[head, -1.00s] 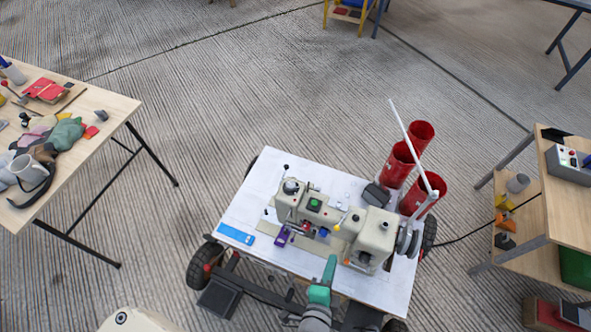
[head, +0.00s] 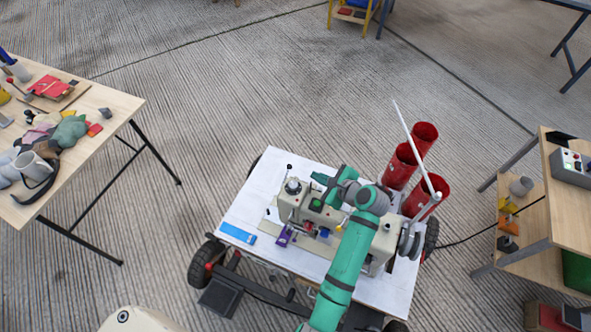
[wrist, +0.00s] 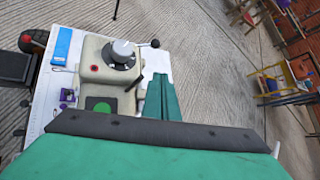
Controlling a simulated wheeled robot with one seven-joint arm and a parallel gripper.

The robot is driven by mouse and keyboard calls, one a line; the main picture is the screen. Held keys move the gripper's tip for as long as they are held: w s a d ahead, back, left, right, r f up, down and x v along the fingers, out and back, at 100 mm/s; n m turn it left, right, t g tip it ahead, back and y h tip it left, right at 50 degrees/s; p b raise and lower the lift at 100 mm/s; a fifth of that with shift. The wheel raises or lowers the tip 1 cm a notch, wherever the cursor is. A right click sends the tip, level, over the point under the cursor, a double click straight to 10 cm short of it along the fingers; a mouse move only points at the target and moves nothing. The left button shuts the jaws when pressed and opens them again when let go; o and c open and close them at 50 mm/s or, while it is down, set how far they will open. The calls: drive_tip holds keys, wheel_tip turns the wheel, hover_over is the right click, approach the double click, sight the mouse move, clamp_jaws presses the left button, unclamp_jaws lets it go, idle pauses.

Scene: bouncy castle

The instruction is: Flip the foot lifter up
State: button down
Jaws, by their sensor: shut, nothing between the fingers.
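A cream sewing machine (head: 290,207) stands on a white-topped wheeled table (head: 250,205). In the wrist view its head end (wrist: 92,50) carries a grey dial (wrist: 122,50) and a green square (wrist: 101,104). Small coloured parts, red and blue (head: 309,226), sit low at its near side; I cannot tell which part is the foot lifter or how it stands. My gripper (wrist: 161,80) is shut and empty, its teal fingers together beside the machine's head in the wrist view. In the head view my teal arm reaches over the machine and hides its right part.
A blue strip (head: 237,233) and a purple piece (head: 284,237) lie on the tabletop. Several red cylinders (head: 424,133) and a white rod (head: 410,143) rise at the back right. A cluttered table (head: 110,104) is left, a wooden workbench (head: 560,205) right. Open floor lies behind.

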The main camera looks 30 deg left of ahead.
sight(286, 176)
drive_tip(key=shift+w+f+n+g+h, duration=0.4)
drive_tip(key=shift+w+f+n+g, duration=0.35)
drive_tip(key=shift+n+g, duration=0.2)
drive_tip(key=shift+a, duration=0.1)
drive_tip(key=a+f, duration=0.3)
drive_tip(key=a, duration=0.5)
drive_tip(key=shift+w+a+f, duration=0.2)
drive_tip(key=shift+w+f, duration=0.1)
drive_tip(key=shift+w, duration=0.1)
drive_tip(key=shift+a, duration=0.2)
